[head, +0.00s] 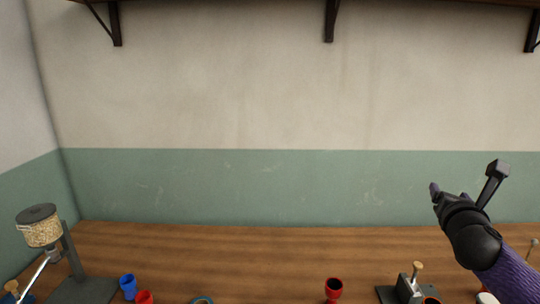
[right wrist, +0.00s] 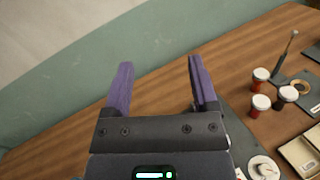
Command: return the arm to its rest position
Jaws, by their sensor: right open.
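My right gripper (head: 466,178) is raised at the right of the head view, in front of the green lower wall and above the wooden table. In the right wrist view its two purple fingers (right wrist: 157,85) stand wide apart with nothing between them. My left gripper does not show in the head view.
The wooden table (head: 230,245) runs along the wall. A stand with a canister (head: 42,228) is at the left. A grey fixture (head: 403,291) sits below my right arm. Brackets (head: 330,20) hold a shelf above.

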